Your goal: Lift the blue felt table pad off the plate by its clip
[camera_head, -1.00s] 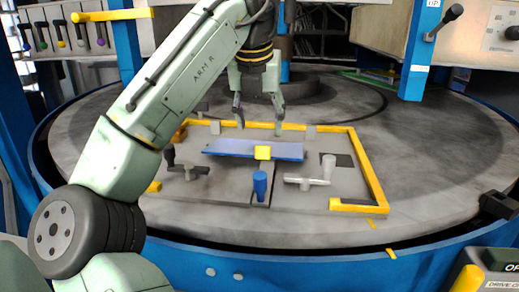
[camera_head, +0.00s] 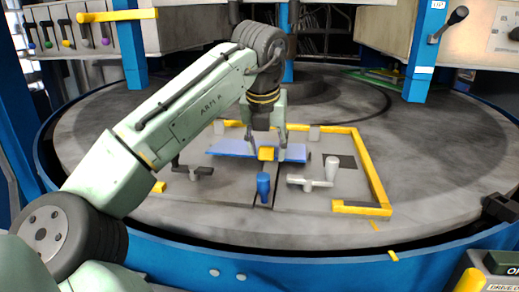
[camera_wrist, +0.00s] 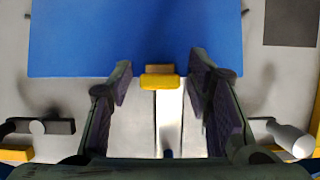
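The blue felt table pad (camera_head: 230,147) lies flat on the grey plate inside the yellow frame, and it also fills the upper part of the wrist view (camera_wrist: 130,40). Its yellow clip (camera_head: 266,153) sits at the middle of the near edge and shows in the wrist view (camera_wrist: 160,81). My gripper (camera_head: 266,156) is low over the pad's near edge. In the wrist view its two fingers (camera_wrist: 163,95) stand apart on either side of the clip, with clear gaps. It is open and holds nothing.
A blue peg (camera_head: 263,187) stands in front of the clip. A light grey crank handle (camera_head: 318,180) is to the right and a dark one (camera_head: 192,171) to the left. A yellow border (camera_head: 372,178) surrounds the plate (camera_head: 230,190).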

